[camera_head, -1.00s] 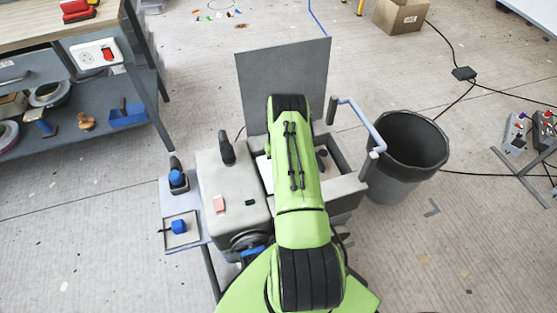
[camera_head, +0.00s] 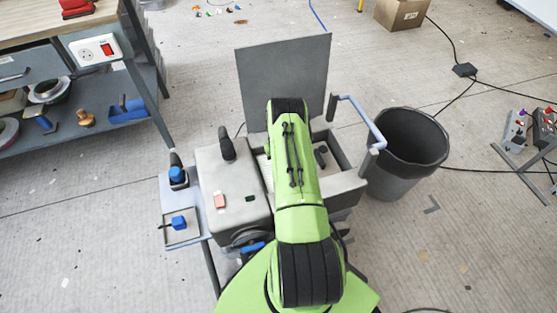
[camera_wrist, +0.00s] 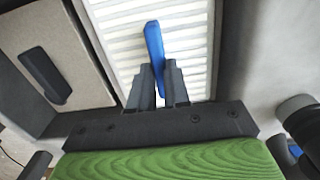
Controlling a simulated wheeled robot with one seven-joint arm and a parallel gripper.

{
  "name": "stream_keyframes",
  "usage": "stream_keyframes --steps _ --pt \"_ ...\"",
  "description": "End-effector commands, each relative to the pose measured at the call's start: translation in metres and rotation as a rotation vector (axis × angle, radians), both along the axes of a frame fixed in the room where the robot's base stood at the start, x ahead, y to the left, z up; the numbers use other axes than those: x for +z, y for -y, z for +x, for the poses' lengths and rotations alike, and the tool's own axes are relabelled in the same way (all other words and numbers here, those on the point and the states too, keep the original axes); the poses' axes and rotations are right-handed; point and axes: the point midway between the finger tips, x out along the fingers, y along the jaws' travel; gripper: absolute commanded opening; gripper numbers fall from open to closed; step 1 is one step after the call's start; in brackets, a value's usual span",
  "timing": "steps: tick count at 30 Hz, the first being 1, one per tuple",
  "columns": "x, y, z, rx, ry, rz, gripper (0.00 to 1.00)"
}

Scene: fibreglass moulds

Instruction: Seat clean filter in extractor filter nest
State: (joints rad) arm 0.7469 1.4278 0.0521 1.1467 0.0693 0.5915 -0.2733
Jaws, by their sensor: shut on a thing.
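In the wrist view my gripper (camera_wrist: 160,78) is shut on the blue tab (camera_wrist: 154,42) of a white pleated filter (camera_wrist: 192,45). The filter lies beneath the fingers, between a pale lidded part on the left and a grey wall (camera_wrist: 232,60) on the right. I cannot tell whether it rests fully down in the nest. In the head view the extractor (camera_head: 236,190) is a grey box with an open compartment and a raised flat lid (camera_head: 285,78).
A side tray (camera_head: 182,238) with a blue item stands left of the extractor. A dark bin (camera_head: 405,150) and a blue tubular handle (camera_head: 362,120) are on the right. A workbench (camera_head: 65,30) is at upper left. Cables cross the floor at right.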

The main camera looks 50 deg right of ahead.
Motion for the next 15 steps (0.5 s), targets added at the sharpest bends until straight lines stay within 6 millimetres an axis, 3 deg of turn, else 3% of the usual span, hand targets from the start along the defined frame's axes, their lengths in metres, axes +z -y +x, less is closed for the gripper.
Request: stream_keyframes --steps 2,3,8,15 --pt "-0.0018 0.0001 0.0002 0.0 0.001 0.0 0.0" --pt "-0.0019 0.0003 0.0003 0.0 0.001 0.0 0.19" --pt "-0.0018 0.0002 0.0002 0.0 0.001 0.0 0.44" --pt "-0.0022 -0.0001 -0.0002 0.0 -0.001 0.0 0.46"
